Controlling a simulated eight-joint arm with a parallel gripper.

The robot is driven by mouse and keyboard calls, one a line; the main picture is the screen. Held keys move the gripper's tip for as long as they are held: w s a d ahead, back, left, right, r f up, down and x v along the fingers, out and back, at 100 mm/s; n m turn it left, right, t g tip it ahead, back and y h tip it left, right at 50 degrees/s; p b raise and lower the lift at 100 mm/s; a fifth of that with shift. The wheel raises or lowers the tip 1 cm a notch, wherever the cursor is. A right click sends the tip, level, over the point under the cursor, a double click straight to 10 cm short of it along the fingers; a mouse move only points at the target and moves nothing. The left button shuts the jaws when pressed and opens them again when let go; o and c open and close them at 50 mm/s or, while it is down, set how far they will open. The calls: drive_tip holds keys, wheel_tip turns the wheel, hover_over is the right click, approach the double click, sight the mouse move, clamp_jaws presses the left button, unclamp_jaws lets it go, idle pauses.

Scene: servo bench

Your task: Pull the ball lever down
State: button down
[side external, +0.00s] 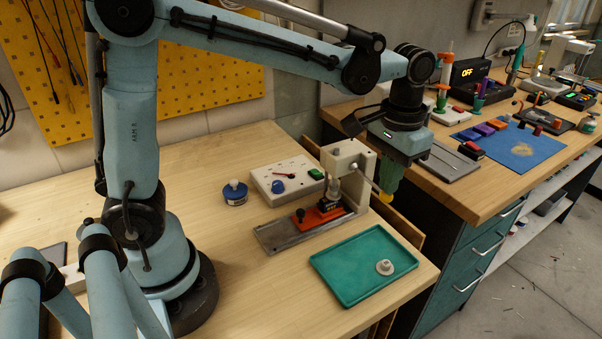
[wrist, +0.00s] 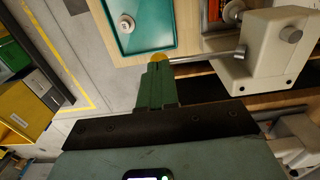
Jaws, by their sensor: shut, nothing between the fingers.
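The cream press (side external: 338,160) stands on a metal base on the bench. Its metal lever rod (side external: 364,176) slopes down and to the right to the yellow ball (side external: 386,197). In the wrist view the yellow ball (wrist: 158,57) shows at the end of the rod (wrist: 203,57), just past my fingertips. My gripper (side external: 387,187) has green fingers that point down, shut and empty. The tips (wrist: 157,66) are right at the ball, partly covering it. I cannot tell whether they touch it or are only close. An orange fixture (side external: 318,216) sits under the press ram.
A green tray (side external: 335,290) with a round grey part (side external: 385,267) lies in front of the press. A white switch box (side external: 270,183) and a blue-lidded tin (side external: 235,192) stand to its left. A second bench (side external: 480,195) is at the right, past a gap.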

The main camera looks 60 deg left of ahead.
drive_tip(key=shift+f, duration=0.75)
drive_tip(key=shift+r, duration=0.1)
idle(0.6)
wheel_tip(320, 180, up, 11)
drive_tip(key=a, duration=0.1)
drive_tip(key=shift+a, duration=0.2)
idle(1.1)
drive_tip(key=s+a+f+t, duration=0.6)
drive_tip(key=s+f+t, duration=0.1)
drive_tip(key=s+f, duration=0.2)
drive_tip(key=shift+s+a+f, duration=0.25)
drive_tip(key=shift+s+f, duration=0.05)
drive_tip(key=shift+s, duration=0.15)
